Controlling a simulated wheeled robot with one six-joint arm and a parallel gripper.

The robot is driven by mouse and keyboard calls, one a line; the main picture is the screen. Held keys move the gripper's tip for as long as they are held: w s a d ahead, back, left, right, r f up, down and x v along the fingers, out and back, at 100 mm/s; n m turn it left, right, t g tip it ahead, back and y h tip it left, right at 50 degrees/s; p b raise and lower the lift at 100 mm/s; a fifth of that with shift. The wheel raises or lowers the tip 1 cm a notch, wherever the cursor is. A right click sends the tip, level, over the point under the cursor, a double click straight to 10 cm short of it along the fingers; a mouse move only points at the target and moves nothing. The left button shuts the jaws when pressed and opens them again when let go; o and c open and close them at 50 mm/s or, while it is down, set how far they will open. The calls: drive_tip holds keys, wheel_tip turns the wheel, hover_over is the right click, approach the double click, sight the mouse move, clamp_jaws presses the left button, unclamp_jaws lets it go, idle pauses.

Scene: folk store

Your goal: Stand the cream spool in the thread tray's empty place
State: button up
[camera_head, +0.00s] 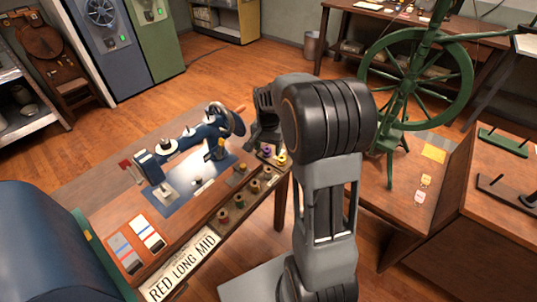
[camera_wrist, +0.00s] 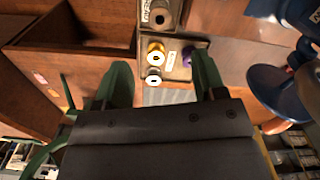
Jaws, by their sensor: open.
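The thread tray (camera_head: 231,190) runs along the table's front edge, with several spools standing in it. In the wrist view its near end (camera_wrist: 178,72) holds a yellow spool (camera_wrist: 156,50), a purple spool (camera_wrist: 188,56) and a brown-grey spool (camera_wrist: 160,14). A small pale spool (camera_wrist: 153,76), possibly the cream one, stands at the tray's end beside the yellow one. My gripper (camera_wrist: 160,62) is open, its green fingers apart on either side of these spools, with nothing seen held. In the head view my gripper (camera_head: 264,140) is over the tray's right end. I cannot make out the empty place.
A blue sewing machine (camera_head: 192,140) stands behind the tray. A sign (camera_head: 182,266) and thread cards (camera_head: 135,244) lie left. A wooden table with a partition (camera_head: 440,190) and a green spinning wheel (camera_head: 408,85) stand right. Wooden floor shows between the tables.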

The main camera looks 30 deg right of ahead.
drive_tip(key=s+a+r+n+t, duration=0.1)
drive_tip(key=s+a+r+n, duration=0.2)
drive_tip(key=s, duration=0.5)
drive_tip(key=s+a+r+n+t, duration=0.2)
drive_tip(key=s+a+r+n, duration=0.1)
drive_tip(key=s+a+n, duration=0.3)
drive_tip(key=shift+s+a+r+n, duration=0.2)
drive_tip(key=shift+s+r+n, duration=0.15)
drive_tip(key=shift+s, duration=0.65)
drive_tip(key=shift+r, duration=0.1)
